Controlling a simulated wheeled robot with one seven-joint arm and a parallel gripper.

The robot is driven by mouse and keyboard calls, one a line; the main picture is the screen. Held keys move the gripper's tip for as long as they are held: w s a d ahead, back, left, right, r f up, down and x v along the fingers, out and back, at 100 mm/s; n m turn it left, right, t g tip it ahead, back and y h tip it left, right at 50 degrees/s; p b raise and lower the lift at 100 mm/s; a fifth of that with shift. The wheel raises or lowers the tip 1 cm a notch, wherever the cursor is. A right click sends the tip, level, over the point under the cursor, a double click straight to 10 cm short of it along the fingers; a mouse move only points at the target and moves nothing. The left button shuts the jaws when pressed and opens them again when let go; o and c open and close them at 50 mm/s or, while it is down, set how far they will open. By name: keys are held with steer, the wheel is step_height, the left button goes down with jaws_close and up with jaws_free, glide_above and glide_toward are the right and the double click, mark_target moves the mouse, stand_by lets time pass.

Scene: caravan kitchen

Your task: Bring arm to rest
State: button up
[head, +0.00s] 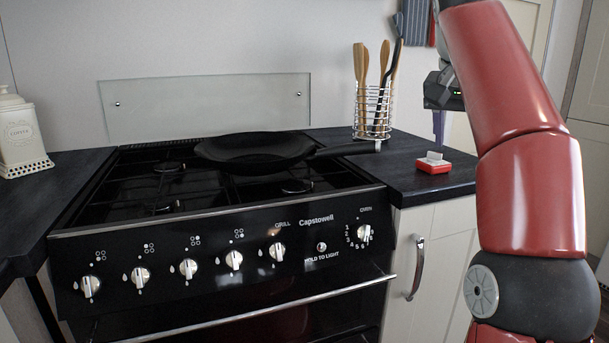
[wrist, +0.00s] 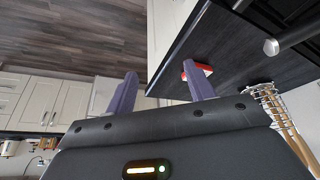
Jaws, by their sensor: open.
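My red arm rises along the right side of the head view. My gripper (head: 438,125) is at its end, partly hidden behind the arm, above the right end of the dark worktop (head: 400,165). In the wrist view my gripper (wrist: 163,92) shows two purple fingers spread apart with nothing between them. A small red and white object (head: 433,163) sits on the worktop below the gripper in the head view. It also shows in the wrist view (wrist: 205,68), close to the right finger in the picture; I cannot tell whether they touch there, but the head view shows the gripper above it.
A black frying pan (head: 254,150) sits on the stove (head: 215,240), its handle pointing right. A wire utensil holder (head: 373,112) with wooden tools stands behind the handle. A coffee canister (head: 20,135) stands at the left. White cupboards (head: 425,265) are below the worktop.

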steer(key=s+a+f+n+t, duration=0.1)
steer(key=s+a+f+n, duration=0.4)
steer(key=s+a+f, duration=0.25)
steer(key=s+a+f+n+y, duration=0.1)
steer(key=s+f, duration=0.7)
steer(key=f, duration=0.3)
steer(key=s+a+f+n+t+y, duration=0.1)
steer(key=s+a+f+y, duration=0.1)
steer(key=s+f, duration=0.6)
step_height(320, 180, down, 5)
steer(key=shift+s+a+r, duration=0.15)
steer(key=shift+a+r, duration=0.05)
steer(key=shift+a, duration=0.05)
